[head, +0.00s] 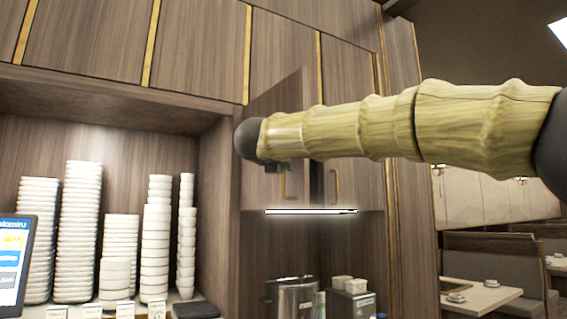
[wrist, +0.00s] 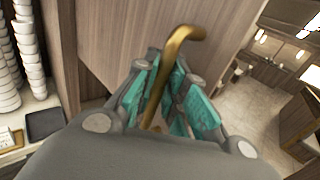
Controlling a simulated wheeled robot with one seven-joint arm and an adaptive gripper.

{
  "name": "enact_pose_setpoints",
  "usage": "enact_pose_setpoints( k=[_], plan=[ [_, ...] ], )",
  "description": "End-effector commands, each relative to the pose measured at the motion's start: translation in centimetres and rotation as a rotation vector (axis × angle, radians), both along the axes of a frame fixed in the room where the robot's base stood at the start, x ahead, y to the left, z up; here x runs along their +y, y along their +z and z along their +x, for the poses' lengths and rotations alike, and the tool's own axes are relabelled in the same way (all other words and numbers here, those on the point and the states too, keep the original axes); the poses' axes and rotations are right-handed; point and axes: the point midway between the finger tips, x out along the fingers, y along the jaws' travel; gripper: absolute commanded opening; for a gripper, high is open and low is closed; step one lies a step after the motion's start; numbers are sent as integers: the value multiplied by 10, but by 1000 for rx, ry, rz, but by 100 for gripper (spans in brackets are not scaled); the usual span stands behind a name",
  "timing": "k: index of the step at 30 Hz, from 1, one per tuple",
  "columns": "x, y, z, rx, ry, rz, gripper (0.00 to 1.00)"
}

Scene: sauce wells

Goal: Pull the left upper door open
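The left upper door (head: 278,125) is a brown wood panel that stands partly open, its free edge swung out from the cabinet front. Its gold handle (head: 284,186) shows just below my gripper (head: 275,166) in the head view, where the fingers are small and mostly hidden by the wrist. In the wrist view, the curved handle (wrist: 185,36) runs down between the teal-padded fingers of my gripper (wrist: 168,78). The door panel (wrist: 125,35) fills the upper middle of that view.
The right upper door (head: 350,120) looks closed, its handle (head: 334,187) beside the left door. White bowl stacks (head: 80,230) fill the shelf at left, near a tablet (head: 12,265). A metal pot (head: 292,298) stands below. Dining tables (head: 480,294) are at the far right.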

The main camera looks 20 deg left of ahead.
Motion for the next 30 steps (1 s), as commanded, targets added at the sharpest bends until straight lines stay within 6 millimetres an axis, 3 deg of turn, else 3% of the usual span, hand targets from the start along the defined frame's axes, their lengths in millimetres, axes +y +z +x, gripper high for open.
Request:
enact_pose_setpoints(
  k=[2,15,20,30],
  plan=[
    [0,0,0,0,0,0,32],
    [1,0,-7,1,1,0,32],
    [0,0,-28,0,3,-1,32],
    [-2,0,-89,0,2,0,32]
  ],
)
